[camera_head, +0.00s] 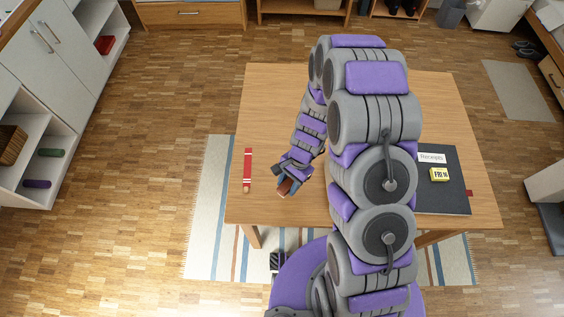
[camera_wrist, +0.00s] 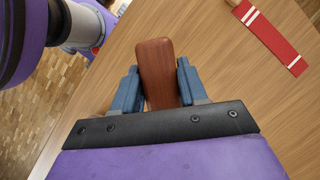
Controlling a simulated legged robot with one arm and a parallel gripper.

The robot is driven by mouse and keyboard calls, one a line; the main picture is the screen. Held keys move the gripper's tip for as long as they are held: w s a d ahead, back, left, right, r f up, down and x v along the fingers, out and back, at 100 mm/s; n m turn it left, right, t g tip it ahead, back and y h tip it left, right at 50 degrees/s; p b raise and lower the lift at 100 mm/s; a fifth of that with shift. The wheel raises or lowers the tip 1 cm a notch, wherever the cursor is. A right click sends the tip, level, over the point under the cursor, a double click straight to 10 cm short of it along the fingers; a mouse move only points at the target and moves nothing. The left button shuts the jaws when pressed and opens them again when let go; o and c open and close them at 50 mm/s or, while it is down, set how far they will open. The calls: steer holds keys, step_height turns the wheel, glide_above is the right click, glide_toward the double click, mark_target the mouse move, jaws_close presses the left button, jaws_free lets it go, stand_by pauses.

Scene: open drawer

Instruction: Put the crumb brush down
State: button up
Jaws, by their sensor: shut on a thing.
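The crumb brush shows as a reddish-brown wooden piece (camera_wrist: 157,62) between the two blue fingers of my gripper (camera_wrist: 156,85) in the wrist view. The fingers sit against both of its sides. In the head view my gripper (camera_head: 286,184) is over the left front part of the wooden table (camera_head: 272,95), with a bit of the brown brush (camera_head: 284,188) showing at its tip. The rest of the brush is hidden by my gripper. I cannot tell whether the brush touches the table.
A red, white-striped item (camera_head: 248,168) lies on the table left of my gripper. A dark folder (camera_head: 450,195) with a "Receipts" label and a yellow "FRI" block (camera_head: 439,174) lies at the right. The table's far left is bare. My arm hides the middle.

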steer(key=s, duration=0.1)
steer(key=s+f, duration=0.1)
steer(key=shift+s+d+m, duration=0.1)
steer(key=shift+s+m, duration=0.25)
steer(key=shift+m, duration=0.05)
steer(key=shift+s+d+f, duration=0.15)
steer(key=shift+w+f, duration=0.1)
steer(key=shift+w, duration=0.2)
steer(key=w, duration=0.5)
steer(key=w+a+f+b, duration=0.1)
steer(key=w, duration=0.4)
steer(key=w+a+b, duration=0.1)
steer(key=w, duration=0.3)
steer(key=shift+w+f, duration=0.2)
steer(key=shift+w, duration=0.2)
steer(key=shift+w+a+f, duration=0.1)
steer(key=shift+w+f, duration=0.05)
step_height(320, 180, down, 3)
steer(key=shift+a+f+b, duration=0.1)
steer(key=shift+f+b, duration=0.1)
steer(key=shift+b, duration=0.4)
steer(key=shift+r, duration=0.1)
